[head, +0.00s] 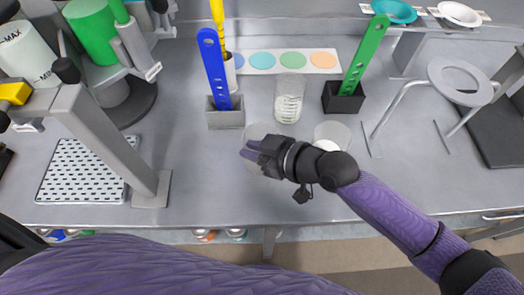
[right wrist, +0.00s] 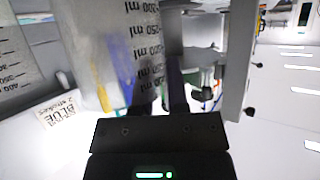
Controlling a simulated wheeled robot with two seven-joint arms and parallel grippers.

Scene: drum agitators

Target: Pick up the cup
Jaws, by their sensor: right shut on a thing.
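My right gripper (head: 250,150) reaches in from the right and is shut on a clear cup (head: 262,131) near the middle of the table. The cup is faint and partly hidden behind the gripper in the head view. In the right wrist view, the clear cup (right wrist: 142,18) with black ml markings stands between the two dark fingers (right wrist: 160,100). I cannot tell whether it touches the table. My left gripper does not show; only purple and dark parts of my left arm are at the bottom.
Another clear beaker (head: 289,100) stands behind, and a clear cup with white contents (head: 332,134) is to the right. A blue stick (head: 214,70) and a green stick (head: 366,52) stand in holders. A dotted tray (head: 82,170) and metal post (head: 110,140) are left.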

